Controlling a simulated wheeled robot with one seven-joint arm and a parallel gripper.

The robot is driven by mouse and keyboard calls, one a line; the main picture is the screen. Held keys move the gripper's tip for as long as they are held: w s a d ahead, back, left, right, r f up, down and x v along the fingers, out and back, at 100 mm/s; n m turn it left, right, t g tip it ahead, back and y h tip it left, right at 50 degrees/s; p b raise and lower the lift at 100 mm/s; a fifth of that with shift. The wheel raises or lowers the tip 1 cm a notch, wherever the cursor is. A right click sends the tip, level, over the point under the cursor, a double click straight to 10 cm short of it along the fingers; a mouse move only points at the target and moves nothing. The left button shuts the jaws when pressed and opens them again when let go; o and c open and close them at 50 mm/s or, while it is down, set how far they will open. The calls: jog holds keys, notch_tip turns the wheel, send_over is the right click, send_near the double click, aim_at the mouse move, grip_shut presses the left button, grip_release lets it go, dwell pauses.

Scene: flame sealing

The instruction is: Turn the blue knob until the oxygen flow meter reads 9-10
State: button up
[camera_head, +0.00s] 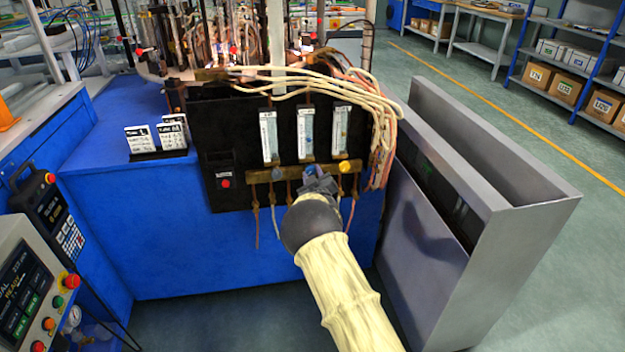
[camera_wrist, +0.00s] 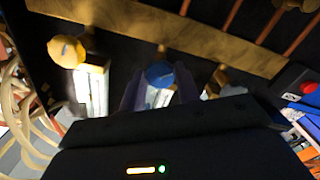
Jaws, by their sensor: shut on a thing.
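The blue knob (camera_head: 309,169) is the middle one of three on a brass bar across the black panel. It also shows in the wrist view (camera_wrist: 159,73), between my dark fingers. My gripper (camera_head: 316,180) reaches the knob from the front and is shut on it; the gripper partly hides the knob in the head view. Three upright flow meters (camera_head: 305,134) with pale scales stand above the bar, the middle one directly above the blue knob. Their readings are too small to make out.
A yellow knob (camera_head: 346,166) sits to the right of the blue one, and a greyish knob (camera_head: 277,174) to its left. Cream hoses (camera_head: 345,90) drape over the panel's right side. A tall grey metal housing (camera_head: 530,220) stands right of my arm. A red button (camera_head: 226,183) is at left.

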jog(key=n+b, duration=0.1)
jog(key=n, duration=0.2)
jog(key=shift+f+n+b, duration=0.15)
jog(key=shift+n+b, duration=0.25)
jog(key=n+b, duration=0.1)
jog(key=n, duration=0.2)
jog(key=shift+n+b, duration=0.3)
jog(key=shift+b, duration=0.05)
jog(key=n+b, duration=0.1)
jog(key=n, duration=0.2)
jog(key=shift+n+b, duration=0.3)
jog(key=shift+b, duration=0.1)
jog(key=shift+n+b, duration=0.65)
jog(key=shift+n, duration=0.85)
jog(key=shift+r, duration=0.2)
jog(key=o, duration=1)
jog(key=shift+c, duration=0.2)
